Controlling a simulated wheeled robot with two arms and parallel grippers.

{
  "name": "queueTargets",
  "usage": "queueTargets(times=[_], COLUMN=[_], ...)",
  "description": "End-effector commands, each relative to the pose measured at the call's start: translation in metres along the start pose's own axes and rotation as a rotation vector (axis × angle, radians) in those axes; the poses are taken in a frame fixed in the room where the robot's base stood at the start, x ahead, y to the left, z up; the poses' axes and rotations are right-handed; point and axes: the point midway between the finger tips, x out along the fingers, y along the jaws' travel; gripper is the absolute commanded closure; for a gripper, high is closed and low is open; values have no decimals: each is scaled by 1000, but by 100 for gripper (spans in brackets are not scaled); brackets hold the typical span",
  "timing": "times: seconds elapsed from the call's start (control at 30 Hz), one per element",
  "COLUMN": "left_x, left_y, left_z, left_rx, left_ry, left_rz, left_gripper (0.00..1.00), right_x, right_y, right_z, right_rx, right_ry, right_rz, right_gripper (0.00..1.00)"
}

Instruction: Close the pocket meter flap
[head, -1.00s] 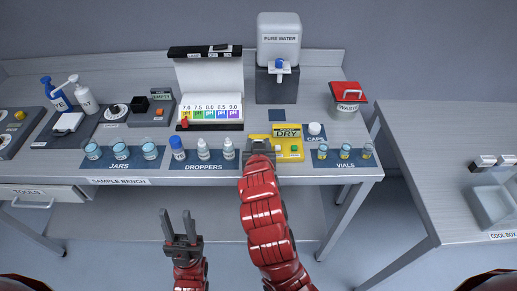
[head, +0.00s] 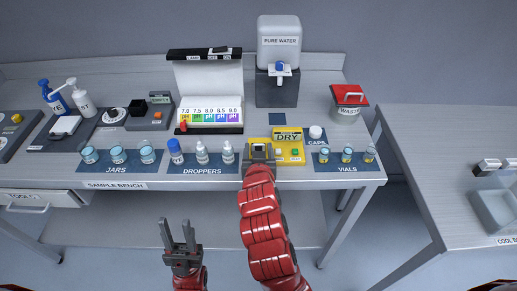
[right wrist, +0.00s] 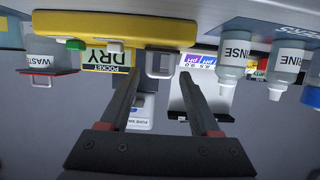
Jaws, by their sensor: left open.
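The yellow pocket meter (head: 290,156) lies at the bench's front edge, with a "DRY" label (head: 287,137) at its back. In the right wrist view, upside down, its yellow body (right wrist: 120,25) spans the top. A small pale square frame (right wrist: 160,63) projects from it, in line with the gap between my fingers; I cannot tell whether it is the flap. My right gripper (head: 259,148) is at the meter's left end and hides part of it. Its fingers (right wrist: 160,75) are apart with nothing clearly between them. My left gripper (head: 178,235) is open and empty, in front of the bench.
Droppers (head: 202,155) stand just left of my right gripper. Vials (head: 347,156) and a white cap (head: 315,132) are to the meter's right. The pH chart stand (head: 209,90) and pure water dispenser (head: 279,60) are behind. A red-lidded waste bin (head: 347,105) stands back right.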

Motion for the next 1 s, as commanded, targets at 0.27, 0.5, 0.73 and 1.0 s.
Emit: queueTargets(times=[0.27,0.5,0.73,1.0], left_x=[-4,34,82,135], left_y=[0,-2,-4,-7], left_z=[1,-6,-14,-23], left_rx=[0,0,0,0], left_ry=[0,1,0,0], left_rz=[0,0,0,0], left_gripper=[59,59,59,59], right_x=[-12,-53,-87,-136], right_y=[-1,-2,-1,-2], right_z=[0,-9,-8,-7], right_rx=[-1,0,-3,-7], right_ry=[5,-7,-8,-6], right_rz=[-1,-5,-3,-5], right_gripper=[37,37,37,37])
